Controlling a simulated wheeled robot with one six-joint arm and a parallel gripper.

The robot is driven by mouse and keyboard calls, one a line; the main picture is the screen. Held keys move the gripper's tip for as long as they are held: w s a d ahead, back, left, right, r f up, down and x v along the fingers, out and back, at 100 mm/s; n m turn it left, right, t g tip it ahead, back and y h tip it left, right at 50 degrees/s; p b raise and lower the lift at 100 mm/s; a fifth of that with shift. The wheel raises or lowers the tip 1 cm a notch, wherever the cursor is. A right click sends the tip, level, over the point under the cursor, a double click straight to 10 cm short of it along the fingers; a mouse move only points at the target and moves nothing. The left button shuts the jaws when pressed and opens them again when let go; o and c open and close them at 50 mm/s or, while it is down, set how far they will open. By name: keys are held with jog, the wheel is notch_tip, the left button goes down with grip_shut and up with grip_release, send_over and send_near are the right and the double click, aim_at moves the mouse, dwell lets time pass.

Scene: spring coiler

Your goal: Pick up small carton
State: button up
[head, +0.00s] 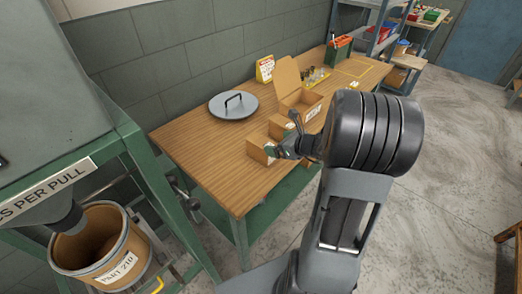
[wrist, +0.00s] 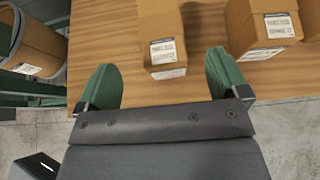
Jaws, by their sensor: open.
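A small brown carton (wrist: 162,22) with a white label stands on the wooden table. In the wrist view it is ahead of my gripper (wrist: 163,70), roughly centred across the gap between the two green fingers. The fingers are open, with nothing held between them. In the head view a small carton (head: 256,151) shows near the table's front edge, partly hidden by my gripper (head: 282,148). I cannot tell exactly how far the fingertips are from it.
A second, labelled carton (wrist: 262,28) stands to the right. On the table (head: 190,150) are a grey lid (head: 233,105), an open-flapped box (head: 290,78), a yellow sign (head: 265,68) and a green-and-red container (head: 338,50). A drum (head: 105,240) stands at lower left. The table's left part is clear.

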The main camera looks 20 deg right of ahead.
aim_at(263, 142)
jog(key=shift+p+x, duration=0.35)
jog(key=shift+x, duration=3.65)
jog(key=c, duration=1.4)
